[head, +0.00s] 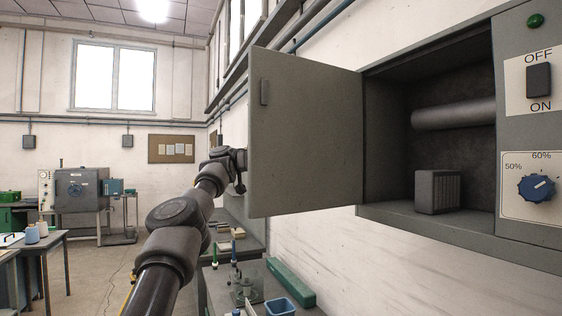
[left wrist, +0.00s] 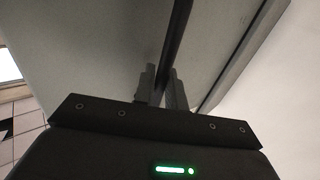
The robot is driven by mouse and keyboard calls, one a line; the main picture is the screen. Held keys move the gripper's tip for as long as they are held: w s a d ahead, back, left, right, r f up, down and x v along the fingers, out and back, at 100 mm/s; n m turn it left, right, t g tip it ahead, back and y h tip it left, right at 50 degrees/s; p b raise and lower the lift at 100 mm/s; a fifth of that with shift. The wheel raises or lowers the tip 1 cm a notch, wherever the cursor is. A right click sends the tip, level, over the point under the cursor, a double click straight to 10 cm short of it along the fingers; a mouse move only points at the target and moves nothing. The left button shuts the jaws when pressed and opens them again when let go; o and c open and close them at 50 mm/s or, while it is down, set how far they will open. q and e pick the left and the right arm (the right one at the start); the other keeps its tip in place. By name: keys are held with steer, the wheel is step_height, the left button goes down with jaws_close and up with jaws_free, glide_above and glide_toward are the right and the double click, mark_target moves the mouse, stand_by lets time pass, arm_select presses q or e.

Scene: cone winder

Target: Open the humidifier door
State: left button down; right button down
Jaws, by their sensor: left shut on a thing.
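The humidifier door (head: 305,140) stands wide open, swung out to the left of the grey cabinet (head: 430,228), and its inner face shows. A small latch plate (head: 264,92) is near its free edge. My left arm reaches to that free edge, and the gripper is mostly hidden behind the door in the head view. In the left wrist view my left gripper (left wrist: 162,84) is shut on a dark bar handle (left wrist: 178,35) on the outer face of the door (left wrist: 100,45). My right gripper is in neither view.
Inside the cabinet are a horizontal cylinder (head: 455,114) and a small ribbed box (head: 437,191). To its right are an OFF/ON switch (head: 538,80) and a blue dial (head: 537,188). Below the door, a bench holds a blue bin (head: 280,306) and a green case (head: 291,281).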

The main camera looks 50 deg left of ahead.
arm_select(q)
steer(key=c, duration=1.5)
jaws_free()
steer(key=shift+w+d, duration=0.2)
steer(key=shift+c, duration=0.2)
